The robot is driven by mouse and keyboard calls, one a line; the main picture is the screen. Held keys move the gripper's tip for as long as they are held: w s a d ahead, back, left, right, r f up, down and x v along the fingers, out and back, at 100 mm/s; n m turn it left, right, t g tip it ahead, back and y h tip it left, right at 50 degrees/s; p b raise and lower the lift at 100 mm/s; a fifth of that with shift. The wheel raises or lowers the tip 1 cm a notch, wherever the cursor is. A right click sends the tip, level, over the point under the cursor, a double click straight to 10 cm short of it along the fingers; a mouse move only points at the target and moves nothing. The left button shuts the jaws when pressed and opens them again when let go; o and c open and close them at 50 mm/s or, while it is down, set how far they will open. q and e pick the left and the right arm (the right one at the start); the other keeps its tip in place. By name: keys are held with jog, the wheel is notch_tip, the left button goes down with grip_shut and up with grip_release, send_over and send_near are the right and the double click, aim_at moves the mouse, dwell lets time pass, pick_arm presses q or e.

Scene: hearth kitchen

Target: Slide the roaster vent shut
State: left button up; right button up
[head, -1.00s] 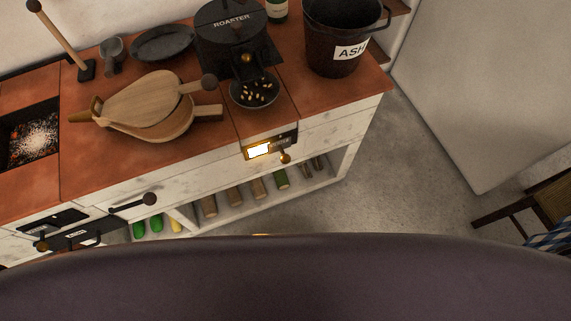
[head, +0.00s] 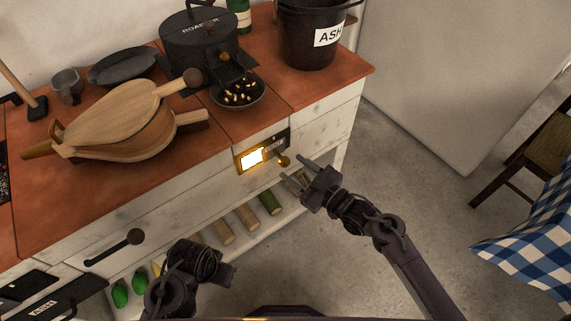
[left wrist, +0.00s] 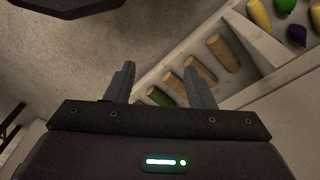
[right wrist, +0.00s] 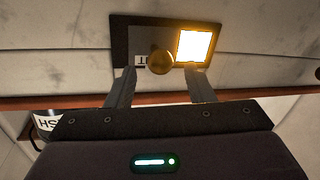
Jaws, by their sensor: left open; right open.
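The roaster vent (head: 262,151) is a dark panel on the white front below the roaster (head: 200,42). Its left part is an uncovered, brightly glowing opening (head: 252,157); a labelled sliding plate (head: 273,146) with a brass knob (head: 283,161) covers the right. The right wrist view shows the knob (right wrist: 160,62) beside the glowing opening (right wrist: 194,46). My right gripper (head: 297,170) is open just in front of the knob, which appears between its fingertips in the right wrist view. My left gripper (left wrist: 160,78) is open and empty, pointing toward the lower shelf.
Bellows (head: 130,125), a bowl of beans (head: 238,93) and an ash bucket (head: 310,35) stand on the counter. A drawer handle (head: 115,247) sticks out left of the vent. Logs (head: 247,217) lie on the shelf below. A checked cloth (head: 530,235) hangs at right; floor between is clear.

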aim_at(284, 162)
pick_arm(q)
jog(key=shift+s+r, duration=0.25)
jog(key=shift+r, duration=0.85)
pick_arm(e)
jog(key=shift+x, duration=2.15)
grip_shut()
